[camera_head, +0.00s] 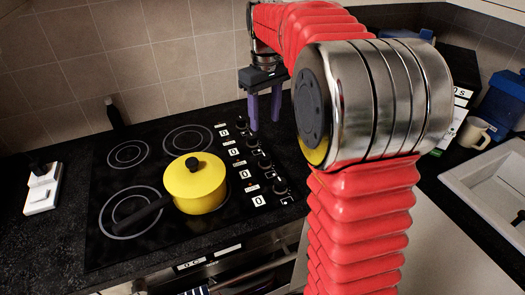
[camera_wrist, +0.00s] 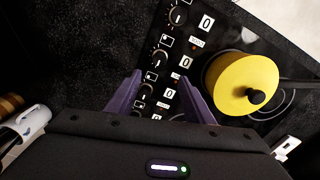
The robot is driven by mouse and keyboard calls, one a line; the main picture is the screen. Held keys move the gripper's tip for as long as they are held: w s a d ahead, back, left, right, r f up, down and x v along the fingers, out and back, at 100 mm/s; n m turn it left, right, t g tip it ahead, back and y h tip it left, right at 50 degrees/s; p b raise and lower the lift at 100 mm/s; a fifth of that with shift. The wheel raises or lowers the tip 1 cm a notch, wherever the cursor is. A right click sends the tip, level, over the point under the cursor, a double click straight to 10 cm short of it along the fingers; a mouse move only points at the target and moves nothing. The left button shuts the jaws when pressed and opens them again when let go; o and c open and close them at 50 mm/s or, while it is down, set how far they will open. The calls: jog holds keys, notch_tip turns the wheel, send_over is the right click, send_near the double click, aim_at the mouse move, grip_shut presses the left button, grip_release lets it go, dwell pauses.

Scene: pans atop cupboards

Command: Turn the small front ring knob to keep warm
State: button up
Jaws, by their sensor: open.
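The black cooktop (camera_head: 105,235) has a column of dark knobs along its right side. The nearest knob is at the front (camera_head: 280,186), with others behind it (camera_head: 264,162). White labels beside them show 0, and small ring icons are too small to read in the head view. I cannot tell which knob is the small front ring's. My gripper (camera_head: 264,122) has two purple fingers, open and empty, pointing down above the far part of the knob column. In the wrist view the open fingers (camera_wrist: 159,76) frame the knob row, with a knob (camera_wrist: 160,57) just beyond the tips.
A yellow lidded pan (camera_head: 196,190) stands on the cooktop, left of the knobs, its black handle pointing left. It also shows in the wrist view (camera_wrist: 235,84). A beige mug (camera_head: 473,133) and a white sink (camera_head: 490,185) are at right. A white switch block (camera_head: 42,190) is at far left.

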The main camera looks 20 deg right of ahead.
aim_at(265, 156)
jog(key=shift+f, duration=0.1)
dwell(0.3)
notch_tip(265, 156, down, 14)
jog(key=shift+r, duration=0.2)
dwell(0.5)
jog(key=c, duration=1.1)
